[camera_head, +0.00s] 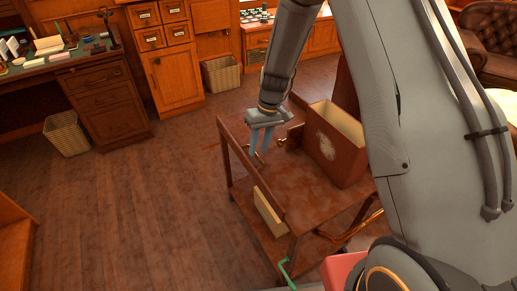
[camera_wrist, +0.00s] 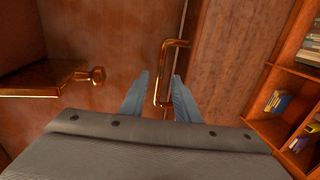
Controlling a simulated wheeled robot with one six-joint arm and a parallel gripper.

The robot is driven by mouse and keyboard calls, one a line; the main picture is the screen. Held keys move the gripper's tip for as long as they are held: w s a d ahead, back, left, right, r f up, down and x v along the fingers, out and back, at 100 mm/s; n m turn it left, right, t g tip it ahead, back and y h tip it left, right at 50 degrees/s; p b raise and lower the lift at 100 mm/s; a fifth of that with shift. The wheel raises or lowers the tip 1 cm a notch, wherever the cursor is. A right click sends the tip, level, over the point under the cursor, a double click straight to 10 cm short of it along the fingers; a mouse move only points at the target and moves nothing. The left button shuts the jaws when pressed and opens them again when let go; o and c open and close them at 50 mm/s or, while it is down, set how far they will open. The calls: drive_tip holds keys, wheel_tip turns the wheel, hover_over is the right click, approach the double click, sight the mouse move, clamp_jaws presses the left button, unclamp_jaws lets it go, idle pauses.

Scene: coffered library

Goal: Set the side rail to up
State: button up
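The wooden cart (camera_head: 308,190) stands at the middle right in the head view. A dark wooden side rail (camera_head: 250,170) runs along its left side above the deck. A bent brass handle (camera_wrist: 165,72) shows in the wrist view; brass also shows below my fingers in the head view (camera_head: 259,157). My gripper (camera_head: 262,143) points down over the cart's far left part. Its two blue fingers (camera_wrist: 160,98) are apart, with the handle between them in the wrist view. I cannot tell whether they touch it.
An open-topped box (camera_head: 330,150) stands on the cart's right part. A brass knob (camera_wrist: 97,76) sits left of the handle. A pale panel (camera_head: 268,212) is at the cart's near left side. Wooden floor (camera_head: 130,210) is clear to the left. A bookshelf (camera_wrist: 290,100) stands right.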

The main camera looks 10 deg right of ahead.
drive_tip(key=shift+a+f, duration=0.1)
drive_tip(key=shift+f, duration=0.55)
clamp_jaws()
drive_tip(key=shift+s+a+r, duration=0.15)
drive_tip(key=shift+a+r, duration=0.1)
unclamp_jaws()
